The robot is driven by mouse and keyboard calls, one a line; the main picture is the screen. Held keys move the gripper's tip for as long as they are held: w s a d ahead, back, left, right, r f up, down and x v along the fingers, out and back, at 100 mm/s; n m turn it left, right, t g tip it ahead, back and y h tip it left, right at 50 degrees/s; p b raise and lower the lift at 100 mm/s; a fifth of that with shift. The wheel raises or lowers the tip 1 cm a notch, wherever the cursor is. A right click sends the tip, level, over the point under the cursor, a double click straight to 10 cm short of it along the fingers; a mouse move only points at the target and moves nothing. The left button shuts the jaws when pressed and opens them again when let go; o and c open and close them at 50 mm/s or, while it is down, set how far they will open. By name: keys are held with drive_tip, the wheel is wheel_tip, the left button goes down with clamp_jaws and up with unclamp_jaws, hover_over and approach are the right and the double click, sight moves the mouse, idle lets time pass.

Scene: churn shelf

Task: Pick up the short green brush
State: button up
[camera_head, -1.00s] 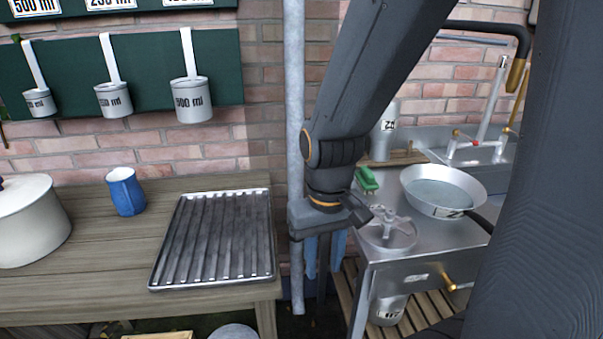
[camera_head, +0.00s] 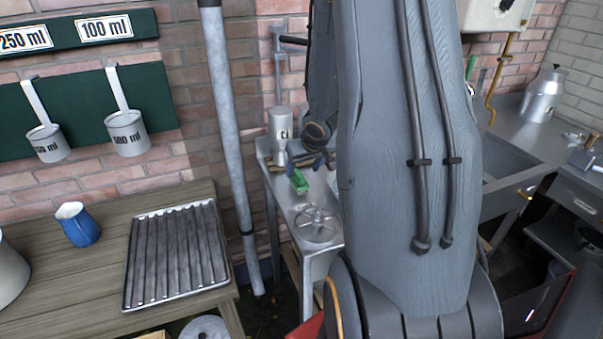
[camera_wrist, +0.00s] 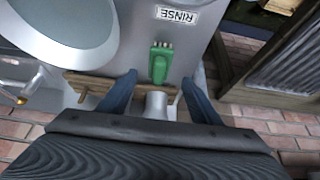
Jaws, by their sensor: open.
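The short green brush (camera_head: 299,181) lies on the metal counter (camera_head: 302,207), near the wall end, left of my arm in the head view. In the wrist view the green brush (camera_wrist: 160,64) lies between the lines of my two fingers, beyond their tips, with its pale bristle end away from me. My gripper (camera_wrist: 160,82) is open and empty, its blue fingers apart on either side of a metal can.
A metal can (camera_head: 280,132) stands on a wooden rack (camera_wrist: 98,84) behind the brush. A basin (camera_wrist: 58,32) is beside the brush. A ribbed tray (camera_head: 176,254) and blue jug (camera_head: 78,225) are on the wooden table.

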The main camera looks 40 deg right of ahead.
sight(299, 174)
drive_tip(key=shift+w+d+f, duration=0.1)
drive_tip(key=shift+d+f, duration=0.05)
drive_tip(key=shift+d, duration=0.1)
drive_tip(key=shift+b+x, duration=0.5)
drive_tip(key=shift+x, duration=0.45)
drive_tip(key=x, duration=0.3)
drive_tip(key=b+x, duration=0.1)
drive_tip(key=x, duration=0.1)
drive_tip(key=shift+w+f, duration=0.15)
drive_tip(key=shift+w, duration=0.35)
drive_tip(key=c, duration=1.2)
wheel_tip(299, 174, up, 10)
drive_tip(key=p, duration=0.7)
drive_tip(key=shift+p, duration=0.3)
